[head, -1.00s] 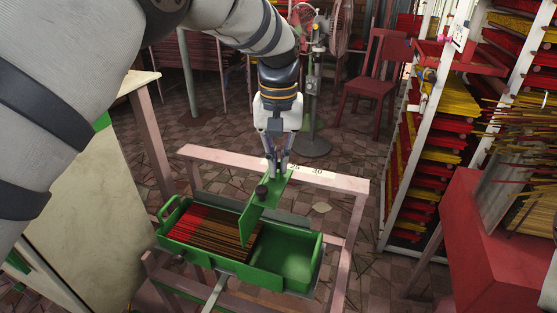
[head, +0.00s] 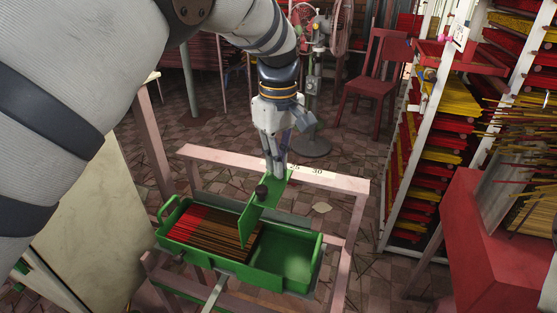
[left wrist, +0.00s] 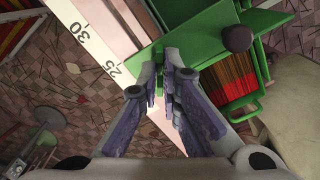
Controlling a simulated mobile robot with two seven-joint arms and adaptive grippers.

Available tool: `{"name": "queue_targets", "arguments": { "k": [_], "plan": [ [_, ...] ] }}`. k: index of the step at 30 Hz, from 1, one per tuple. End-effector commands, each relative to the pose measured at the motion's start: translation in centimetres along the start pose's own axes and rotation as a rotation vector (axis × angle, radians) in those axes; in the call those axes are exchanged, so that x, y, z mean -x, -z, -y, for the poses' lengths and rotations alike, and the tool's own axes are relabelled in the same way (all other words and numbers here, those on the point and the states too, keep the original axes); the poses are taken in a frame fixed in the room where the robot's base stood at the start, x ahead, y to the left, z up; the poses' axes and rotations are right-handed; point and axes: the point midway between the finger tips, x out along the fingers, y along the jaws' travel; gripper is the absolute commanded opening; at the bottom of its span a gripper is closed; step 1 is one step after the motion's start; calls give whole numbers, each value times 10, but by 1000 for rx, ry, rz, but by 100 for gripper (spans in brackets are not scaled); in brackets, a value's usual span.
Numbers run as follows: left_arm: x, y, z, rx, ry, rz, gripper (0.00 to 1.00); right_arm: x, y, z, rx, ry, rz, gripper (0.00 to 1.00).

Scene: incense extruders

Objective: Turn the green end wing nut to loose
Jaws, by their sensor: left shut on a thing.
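My left gripper (head: 275,172) points down at the far end of the green sliding plate (head: 272,203), by the pale ruled rail (head: 335,180). In the left wrist view its fingertips (left wrist: 171,68) are close together at that plate's end, shut on the small green end wing nut, which the fingers mostly hide. A dark round knob (head: 261,191) stands on the plate nearer the tray, apart from the fingers; it also shows in the left wrist view (left wrist: 237,38). My right gripper is not in view.
The green tray (head: 318,262) below holds red-brown incense sticks (head: 205,230) on the left; its right part is empty. A fan (head: 331,30) and red chair (head: 370,75) stand behind. A loaded rack (head: 398,160) and red table (head: 470,230) are at the right.

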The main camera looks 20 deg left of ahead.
Motion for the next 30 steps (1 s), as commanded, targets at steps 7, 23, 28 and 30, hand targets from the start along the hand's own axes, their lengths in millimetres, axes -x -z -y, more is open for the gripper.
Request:
{"name": "queue_targets", "arguments": {
  "k": [7,23,28,30],
  "plan": [
    [-1,0,0,41,1,1,0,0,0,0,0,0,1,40],
    [-1,0,0,45,1,1,26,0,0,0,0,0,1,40],
    [0,0,0,45,1,1,26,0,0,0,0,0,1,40],
    [0,0,0,45,1,1,26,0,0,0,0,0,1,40]
  ]
}}
